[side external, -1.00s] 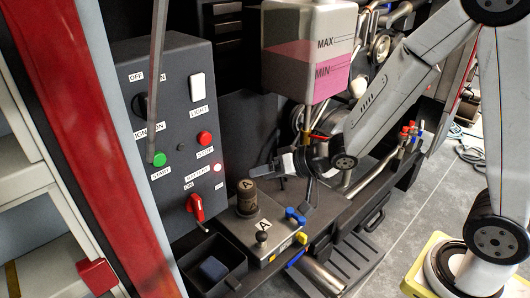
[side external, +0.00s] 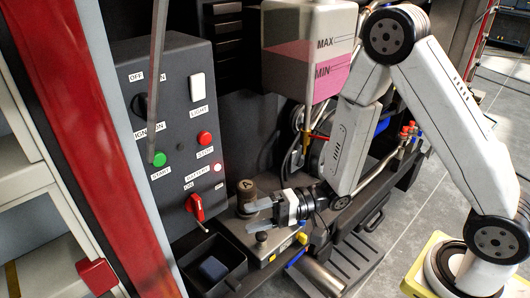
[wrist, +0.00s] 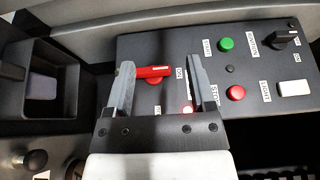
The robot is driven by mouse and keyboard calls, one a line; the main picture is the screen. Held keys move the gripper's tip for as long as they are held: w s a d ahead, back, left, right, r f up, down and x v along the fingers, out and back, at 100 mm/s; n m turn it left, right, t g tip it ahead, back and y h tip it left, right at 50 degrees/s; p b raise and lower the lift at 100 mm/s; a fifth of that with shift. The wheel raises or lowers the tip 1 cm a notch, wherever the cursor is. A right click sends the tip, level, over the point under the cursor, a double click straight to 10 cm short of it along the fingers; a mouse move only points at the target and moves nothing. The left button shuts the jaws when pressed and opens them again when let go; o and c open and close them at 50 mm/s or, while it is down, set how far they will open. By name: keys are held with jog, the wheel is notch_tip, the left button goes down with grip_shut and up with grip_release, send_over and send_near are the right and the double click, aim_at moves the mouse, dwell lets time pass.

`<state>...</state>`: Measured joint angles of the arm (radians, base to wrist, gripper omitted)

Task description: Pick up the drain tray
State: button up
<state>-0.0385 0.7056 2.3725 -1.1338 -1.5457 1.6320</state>
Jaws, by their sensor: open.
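My gripper (side external: 249,212) is open and empty, its fingers pointing left above the grey block beside the control panel. It also shows in the wrist view (wrist: 160,65), with the red battery switch (wrist: 152,71) lying beyond and between its fingers. No label marks a drain tray. A flat black ribbed tray-like piece (side external: 355,262) is low at the bottom right of centre, apart from my gripper. An open black box (side external: 238,264) holding a dark blue block stands at bottom left, also in the wrist view (wrist: 76,88). I cannot tell which is the drain tray.
The control panel (side external: 165,120) stands close ahead of my fingers. A dark cylinder marked A (side external: 246,189) and a black knob (side external: 262,236) are beside my gripper. A pink-filled reservoir (side external: 305,55) hangs above. Pipes with red caps (side external: 408,131) lie right.

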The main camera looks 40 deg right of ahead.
send_near(231, 289)
jog(key=a, duration=0.3)
jog(key=shift+w+a+r, duration=0.1)
jog(key=shift+w+a, duration=0.85)
jog(key=shift+a, duration=0.15)
jog(key=shift+x, duration=2.6)
jog(key=shift+r, duration=0.1)
grip_shut()
